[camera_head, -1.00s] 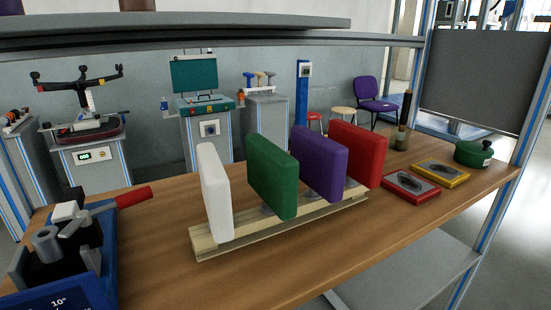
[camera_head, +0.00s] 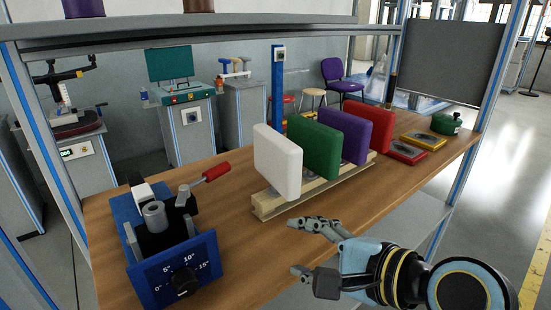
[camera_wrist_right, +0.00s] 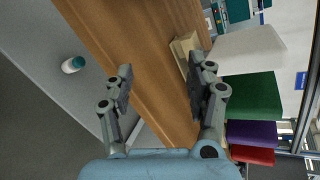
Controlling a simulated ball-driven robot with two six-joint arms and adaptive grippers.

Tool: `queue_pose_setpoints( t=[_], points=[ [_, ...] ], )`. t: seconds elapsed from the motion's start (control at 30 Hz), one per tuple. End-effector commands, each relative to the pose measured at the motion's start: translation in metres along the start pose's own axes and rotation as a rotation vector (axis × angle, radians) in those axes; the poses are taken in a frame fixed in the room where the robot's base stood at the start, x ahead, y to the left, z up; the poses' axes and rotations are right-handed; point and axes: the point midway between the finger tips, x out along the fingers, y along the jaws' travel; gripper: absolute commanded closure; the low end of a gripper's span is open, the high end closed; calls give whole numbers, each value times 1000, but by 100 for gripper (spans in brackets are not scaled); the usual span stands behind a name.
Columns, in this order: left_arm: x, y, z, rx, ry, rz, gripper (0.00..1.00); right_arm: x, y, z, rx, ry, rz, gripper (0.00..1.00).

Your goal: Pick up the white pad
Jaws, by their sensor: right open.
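The white pad (camera_head: 277,162) stands upright at the near left end of a wooden rack (camera_head: 270,207) on the table. It also shows in the right wrist view (camera_wrist_right: 246,50), at the upper right. My right gripper (camera_head: 300,248) is open and empty in front of the rack, below and to the right of the white pad and apart from it. In the right wrist view its two fingers (camera_wrist_right: 158,90) are spread over the table edge, with nothing between them. My left gripper is not in view.
Green (camera_head: 314,147), purple (camera_head: 342,134) and red (camera_head: 370,128) pads stand behind the white one on the rack. A blue device with a dial (camera_head: 178,275) sits on the table (camera_head: 240,245) at left. A shelf (camera_head: 200,27) hangs above. A white bottle (camera_wrist_right: 73,64) lies below the table.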

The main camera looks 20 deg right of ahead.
Motion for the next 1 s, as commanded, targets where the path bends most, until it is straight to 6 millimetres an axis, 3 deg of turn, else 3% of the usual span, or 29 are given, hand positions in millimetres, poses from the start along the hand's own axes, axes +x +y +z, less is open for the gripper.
queue_pose_setpoints(
  t=[0.1,0.2,0.33,0.5,1.0],
  points=[
    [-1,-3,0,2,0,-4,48,9,-44,8,447,-70,-190,44],
    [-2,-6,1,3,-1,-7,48,10,-74,7,784,-143,-315,44],
    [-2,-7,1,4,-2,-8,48,9,-95,2,1055,-215,-408,44],
    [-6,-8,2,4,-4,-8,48,23,-111,-1,1155,-246,-441,44],
    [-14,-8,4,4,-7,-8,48,78,-146,-4,1149,-244,-438,44]
  ],
)
